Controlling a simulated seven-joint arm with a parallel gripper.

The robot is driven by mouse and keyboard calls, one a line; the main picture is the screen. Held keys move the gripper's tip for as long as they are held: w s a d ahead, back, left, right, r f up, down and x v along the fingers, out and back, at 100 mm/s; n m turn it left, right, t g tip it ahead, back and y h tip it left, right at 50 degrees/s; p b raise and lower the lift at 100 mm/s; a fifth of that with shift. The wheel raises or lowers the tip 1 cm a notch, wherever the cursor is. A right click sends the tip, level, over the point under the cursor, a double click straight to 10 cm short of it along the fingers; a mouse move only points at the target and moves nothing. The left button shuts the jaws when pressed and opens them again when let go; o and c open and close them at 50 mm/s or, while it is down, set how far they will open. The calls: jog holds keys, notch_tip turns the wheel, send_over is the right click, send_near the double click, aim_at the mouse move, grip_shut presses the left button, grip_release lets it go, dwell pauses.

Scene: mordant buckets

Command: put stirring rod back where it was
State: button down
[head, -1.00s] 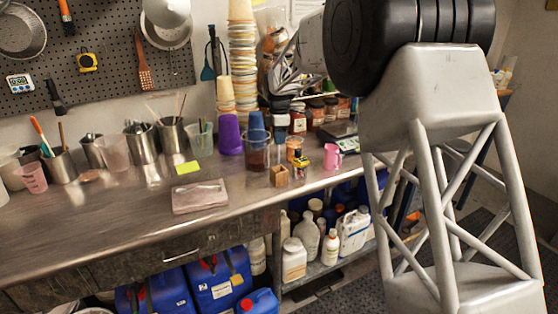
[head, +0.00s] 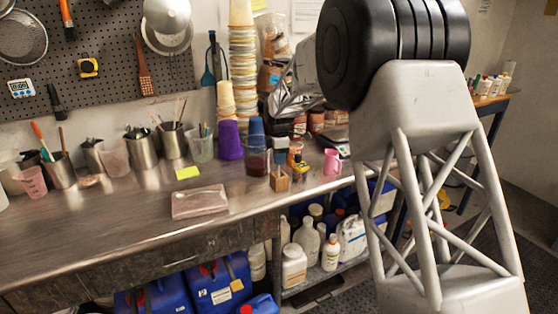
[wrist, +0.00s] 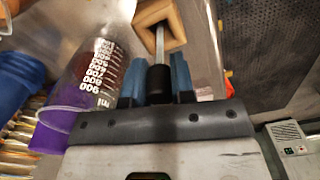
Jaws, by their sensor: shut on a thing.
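The stirring rod (wrist: 159,48) has a black handle and a thin grey shaft. My gripper (wrist: 158,82) is shut on the black handle, with one blue fingertip on each side. A small wooden block (wrist: 150,12) with a square opening lies below the rod. In the wrist view the shaft runs to this opening; how deep its tip sits in it I cannot tell. In the head view my gripper (head: 281,144) is just above the wooden block (head: 280,183), with the shaft upright between them.
A clear measuring beaker (head: 257,164) with dark liquid stands close left of the block, and a purple cup (head: 230,142) behind it. A pink mug (head: 332,162) stands to the right. The steel table (head: 120,215) is open at the front left.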

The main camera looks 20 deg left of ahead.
jog(key=shift+f, duration=0.5)
jog(key=shift+f, duration=0.15)
jog(key=c, duration=1)
grip_release()
jog(key=shift+o, duration=0.2)
jog(key=shift+r, duration=0.2)
jog(key=shift+r, duration=6)
